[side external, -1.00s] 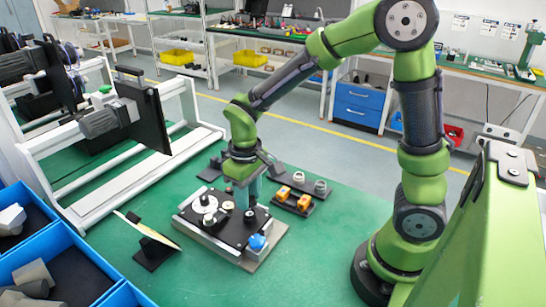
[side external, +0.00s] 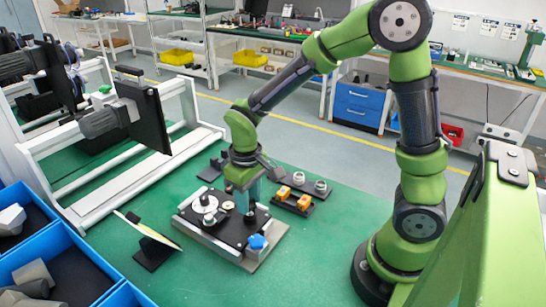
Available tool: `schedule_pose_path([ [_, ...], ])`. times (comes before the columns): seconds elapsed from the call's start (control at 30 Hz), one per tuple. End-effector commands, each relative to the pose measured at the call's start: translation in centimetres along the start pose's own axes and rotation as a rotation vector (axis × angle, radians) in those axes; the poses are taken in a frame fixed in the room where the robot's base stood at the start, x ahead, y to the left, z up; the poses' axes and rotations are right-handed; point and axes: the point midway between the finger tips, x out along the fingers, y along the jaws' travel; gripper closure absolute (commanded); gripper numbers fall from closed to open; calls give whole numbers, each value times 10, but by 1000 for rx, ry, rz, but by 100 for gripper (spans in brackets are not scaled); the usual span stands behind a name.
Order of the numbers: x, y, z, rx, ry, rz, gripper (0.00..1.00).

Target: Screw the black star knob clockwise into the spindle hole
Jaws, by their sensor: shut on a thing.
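My gripper (side external: 248,207) points straight down over the right part of a black-topped fixture plate (side external: 232,232) on the green table. Its fingers are shut on a small dark thing at the plate's surface, which I take to be the black star knob (side external: 250,215). The fingers and the small size hide most of the knob and the spindle hole below it, so I cannot tell how deep it sits.
A dark tray with orange and grey parts (side external: 292,202) lies right of the fixture. A tilted panel on a black stand (side external: 150,245) is at left. Blue bins (side external: 75,255) fill the lower left, near a white frame (side external: 85,190). The front table is clear.

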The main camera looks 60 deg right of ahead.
Motion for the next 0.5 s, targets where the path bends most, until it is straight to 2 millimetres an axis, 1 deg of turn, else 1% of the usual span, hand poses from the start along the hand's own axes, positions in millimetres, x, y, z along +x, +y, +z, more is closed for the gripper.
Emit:
schedule_pose_path([
  [0.33, 0, 0, 0, 0, 0, 0, 99],
  [0.5, 5, 0, 0, 0, -2, 0, 99],
])
